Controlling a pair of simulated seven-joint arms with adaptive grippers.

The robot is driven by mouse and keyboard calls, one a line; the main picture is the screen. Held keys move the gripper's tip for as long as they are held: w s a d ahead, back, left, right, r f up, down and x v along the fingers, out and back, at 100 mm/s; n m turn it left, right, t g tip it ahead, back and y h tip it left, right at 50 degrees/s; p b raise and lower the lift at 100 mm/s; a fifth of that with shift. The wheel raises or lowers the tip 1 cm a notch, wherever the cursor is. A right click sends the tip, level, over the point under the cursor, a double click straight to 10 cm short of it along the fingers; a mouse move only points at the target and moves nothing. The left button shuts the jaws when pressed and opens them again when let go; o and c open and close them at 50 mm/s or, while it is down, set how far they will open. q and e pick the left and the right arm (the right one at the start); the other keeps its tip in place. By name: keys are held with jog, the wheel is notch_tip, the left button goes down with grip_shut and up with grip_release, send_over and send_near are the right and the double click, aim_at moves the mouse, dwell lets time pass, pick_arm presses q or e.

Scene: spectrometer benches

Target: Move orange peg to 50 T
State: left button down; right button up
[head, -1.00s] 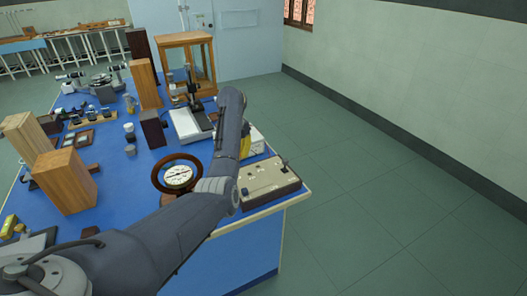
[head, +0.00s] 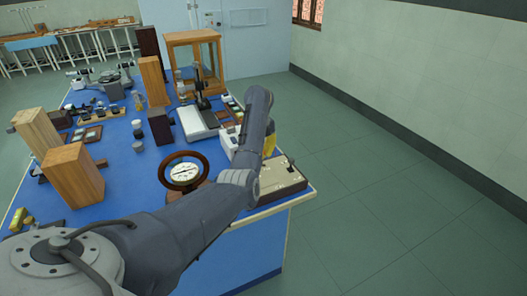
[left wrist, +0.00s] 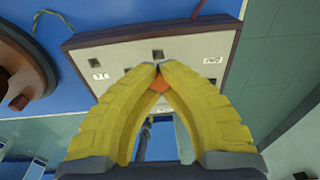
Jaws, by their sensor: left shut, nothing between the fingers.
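The peg box (head: 285,179), a cream panel in a wooden frame, sits at the table's near right corner. Its panel also shows in the left wrist view (left wrist: 115,54), with dark square holes and small labels that I cannot read surely. My left gripper (left wrist: 160,68) has yellow fingers shut tip to tip over the panel. A small patch of the orange peg (left wrist: 159,86) shows through the gap behind the fingertips; the fingers hide the rest. In the head view my left gripper (head: 269,146) is mostly hidden behind my arm. My right gripper is not in view.
A round dial meter (head: 185,173) with a dark ring stands left of the box. A white instrument (head: 197,122) and wooden blocks (head: 74,175) stand farther along the blue table. A red wire (left wrist: 198,9) runs behind the box. Open floor lies right.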

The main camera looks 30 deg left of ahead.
pick_arm(q)
jog(key=shift+f, duration=2.05)
jog(key=shift+f, duration=0.2)
jog(key=c, duration=2.1)
grip_release()
jog(key=o, duration=0.6)
jog(key=r, duration=0.8)
jog(key=shift+w+a+r, duration=0.2)
jog(key=shift+a, duration=0.1)
jog(key=shift+s+a+r, duration=0.1)
jog(key=shift+a+r, duration=0.05)
jog(key=shift+r, duration=0.75)
jog(key=shift+a+r, duration=0.1)
jog(key=shift+r, duration=0.75)
